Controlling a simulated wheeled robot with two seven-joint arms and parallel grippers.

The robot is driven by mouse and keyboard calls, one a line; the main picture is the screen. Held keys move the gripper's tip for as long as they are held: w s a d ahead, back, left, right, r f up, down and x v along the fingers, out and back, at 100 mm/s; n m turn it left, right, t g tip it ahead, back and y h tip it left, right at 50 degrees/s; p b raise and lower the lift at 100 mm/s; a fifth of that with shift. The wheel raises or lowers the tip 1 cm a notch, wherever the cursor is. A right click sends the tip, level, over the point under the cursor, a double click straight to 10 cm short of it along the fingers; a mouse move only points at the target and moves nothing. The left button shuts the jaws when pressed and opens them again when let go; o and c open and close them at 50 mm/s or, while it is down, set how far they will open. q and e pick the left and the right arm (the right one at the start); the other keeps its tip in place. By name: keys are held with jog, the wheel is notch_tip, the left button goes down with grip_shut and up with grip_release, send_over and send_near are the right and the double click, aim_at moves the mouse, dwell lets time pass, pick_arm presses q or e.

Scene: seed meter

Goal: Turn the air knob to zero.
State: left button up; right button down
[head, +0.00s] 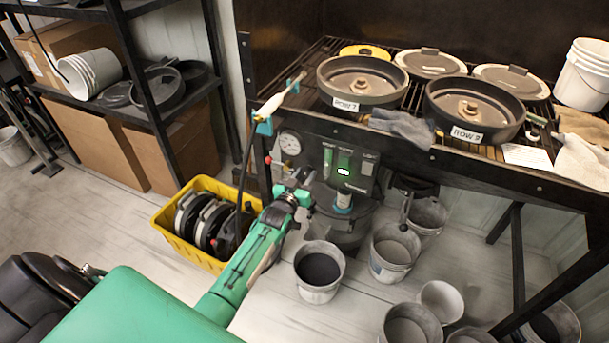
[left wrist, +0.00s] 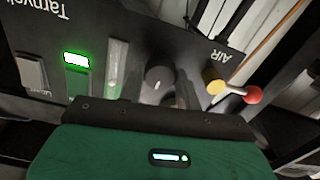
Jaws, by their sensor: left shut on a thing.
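The air knob (left wrist: 158,77) is a dark round knob with a pale mark, on the black panel (left wrist: 190,38) near the upside-down AIR label in the left wrist view. In the head view my left gripper (head: 303,185) is at the lower left of the panel and hides the knob. The left gripper is shut on the air knob; its fingertips are hard to make out in the left wrist view. A round white gauge (head: 290,143) sits above the gripper. My right gripper is not in view.
Beside the knob are a clear tube (left wrist: 117,62), a lit green display (left wrist: 76,61) and a red-ended yellow valve (left wrist: 252,95). A yellow crate (head: 185,243) of discs stands at the left. A bucket (head: 319,285) stands below. Heavy round plates (head: 362,98) rest on the rack above.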

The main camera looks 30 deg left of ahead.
pick_arm(q)
jog(key=shift+f+n, duration=0.1)
jog(key=shift+n, duration=0.4)
jog(key=o, duration=1)
jog(key=shift+s, duration=0.15)
jog(key=s, duration=1.3)
jog(key=shift+s+d, duration=0.3)
jog(key=shift+d, duration=0.1)
